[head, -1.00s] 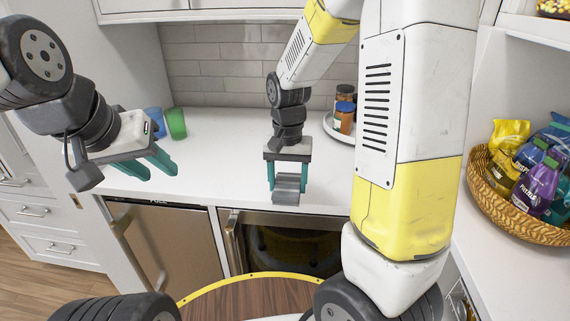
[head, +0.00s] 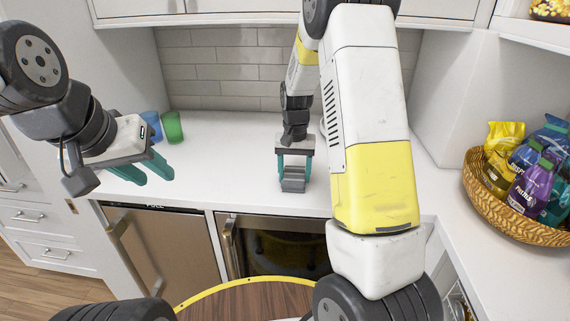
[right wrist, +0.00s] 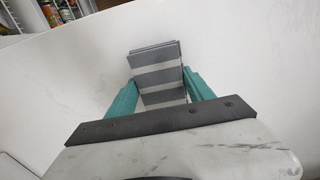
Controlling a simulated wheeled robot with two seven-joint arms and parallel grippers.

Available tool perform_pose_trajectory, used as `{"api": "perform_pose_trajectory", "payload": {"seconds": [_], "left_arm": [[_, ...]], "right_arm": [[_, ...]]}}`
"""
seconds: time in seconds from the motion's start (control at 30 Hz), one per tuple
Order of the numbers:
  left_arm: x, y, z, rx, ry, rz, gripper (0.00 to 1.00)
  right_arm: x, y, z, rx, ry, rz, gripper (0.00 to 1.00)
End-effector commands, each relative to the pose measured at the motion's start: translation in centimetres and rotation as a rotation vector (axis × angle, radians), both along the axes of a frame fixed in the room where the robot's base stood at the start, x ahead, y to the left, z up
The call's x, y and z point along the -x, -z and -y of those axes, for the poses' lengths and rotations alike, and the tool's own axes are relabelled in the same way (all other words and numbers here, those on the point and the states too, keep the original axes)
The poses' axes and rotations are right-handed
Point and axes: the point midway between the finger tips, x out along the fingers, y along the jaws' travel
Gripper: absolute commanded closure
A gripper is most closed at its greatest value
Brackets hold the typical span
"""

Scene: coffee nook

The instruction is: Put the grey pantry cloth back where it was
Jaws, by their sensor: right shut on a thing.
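The grey pantry cloth (head: 293,180), folded and banded in grey and pale stripes, is between the teal fingers of my right gripper (head: 295,170). The gripper is shut on it over the white counter (head: 225,150). In the right wrist view, the cloth (right wrist: 156,66) extends beyond the fingers of the right gripper (right wrist: 160,95). I cannot tell whether the cloth touches the counter. My left gripper (head: 146,172) is open and empty near the counter's left front edge, its two fingers apart.
A blue cup (head: 152,124) and a green cup (head: 172,127) stand at the back left of the counter. A wicker basket (head: 500,208) of bags and bottles stands on the right counter. In the right wrist view, several jars (right wrist: 60,10) show at top left. The counter around the cloth is clear.

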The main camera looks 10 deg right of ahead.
Motion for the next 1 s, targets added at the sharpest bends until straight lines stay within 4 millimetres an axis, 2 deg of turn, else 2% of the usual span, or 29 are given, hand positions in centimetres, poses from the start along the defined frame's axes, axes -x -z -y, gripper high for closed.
{"api": "perform_pose_trajectory", "payload": {"seconds": [0.27,0.3,0.4,0.77,0.87,1.0], "left_arm": [[0.0,0.0,0.0,0.0,0.0,0.0,0.64],[0.0,0.0,0.0,0.0,0.0,0.0,0.64],[0.0,0.0,0.0,0.0,0.0,0.0,0.64],[0.0,0.0,0.0,0.0,0.0,0.0,0.64],[0.0,0.0,0.0,0.0,0.0,0.0,0.64],[0.0,0.0,0.0,0.0,0.0,0.0,0.64]], "right_arm": [[0.0,0.2,0.0,0.0,0.0,0.0,0.77],[0.0,0.2,0.0,0.0,0.0,0.0,0.33],[0.0,0.2,0.0,0.0,0.0,0.001,0.17],[0.0,-0.2,0.0,0.0,0.0,0.002,0.17],[-0.1,-1.3,0.0,-0.001,0.0,0.004,0.17],[-0.1,-4.2,-0.1,-0.001,-0.001,0.007,0.17]]}}
